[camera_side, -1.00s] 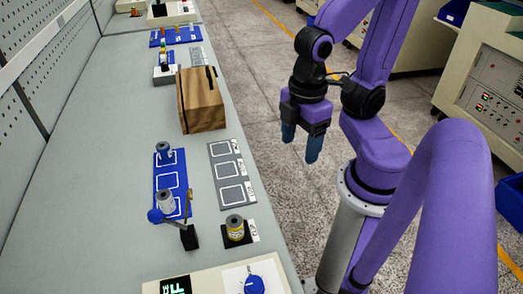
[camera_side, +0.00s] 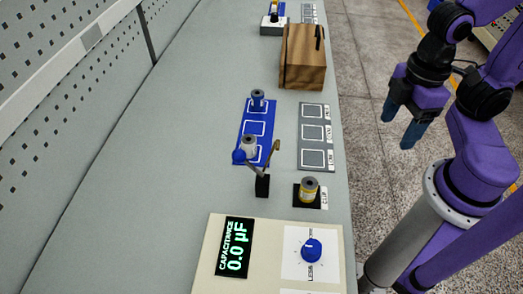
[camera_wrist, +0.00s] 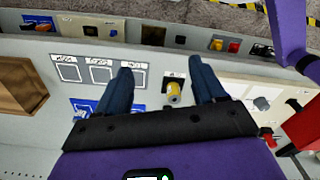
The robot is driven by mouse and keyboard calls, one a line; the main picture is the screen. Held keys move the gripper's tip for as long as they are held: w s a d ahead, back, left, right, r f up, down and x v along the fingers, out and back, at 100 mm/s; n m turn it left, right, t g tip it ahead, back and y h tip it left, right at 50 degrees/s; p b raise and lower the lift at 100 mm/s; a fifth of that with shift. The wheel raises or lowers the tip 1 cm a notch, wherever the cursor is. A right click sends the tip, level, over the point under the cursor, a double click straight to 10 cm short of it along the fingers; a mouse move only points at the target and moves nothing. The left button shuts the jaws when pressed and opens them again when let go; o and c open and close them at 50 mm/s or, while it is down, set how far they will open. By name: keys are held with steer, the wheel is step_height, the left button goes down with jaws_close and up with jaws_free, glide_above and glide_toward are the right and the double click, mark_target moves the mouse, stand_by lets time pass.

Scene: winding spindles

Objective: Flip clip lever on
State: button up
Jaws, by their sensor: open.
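A small lever with a blue ball knob (camera_side: 239,156) stands on a black block (camera_side: 262,186) on the bench, with a brass-coloured arm (camera_side: 275,152) rising beside it. The knob points left in the side view, by a grey spindle (camera_side: 249,145). A yellow spindle (camera_side: 309,189) stands upright on a black pad just right of the lever; it also shows in the wrist view (camera_wrist: 173,92). My gripper (camera_side: 401,122) is open and empty, off the bench's right edge, well apart from the lever. Its fingers also show in the wrist view (camera_wrist: 160,70). I cannot make out the lever there.
A blue tray (camera_side: 243,128) carries spindles at two spots. A grey tray (camera_side: 330,132) with several empty squares lies to its right. A wooden block (camera_side: 302,60) stands behind. The meter (camera_side: 205,262) in front reads 0.0 µF and has a blue dial (camera_side: 311,250). The bench's left side is clear.

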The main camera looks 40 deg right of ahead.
steer(key=shift+w+a+r, duration=0.1)
steer(key=shift+w+a, duration=0.05)
steer(key=shift+a, duration=0.05)
steer(key=c, duration=1)
steer(key=w+a+r+m+g, duration=0.1)
steer(key=w+a+r, duration=0.2)
steer(key=w+a, duration=0.4)
steer(key=w+a+r+m+g+h, duration=0.1)
steer(key=w+a+r+m, duration=0.1)
steer(key=w+a+r, duration=0.2)
steer(key=w+a+r+m+g+h, duration=0.1)
steer(key=w+a+r, duration=0.3)
steer(key=w+a, duration=0.6)
steer(key=shift+a+m+g, duration=0.5)
steer(key=shift+a+m, duration=0.2)
steer(key=shift+a, duration=0.7)
jaws_close()
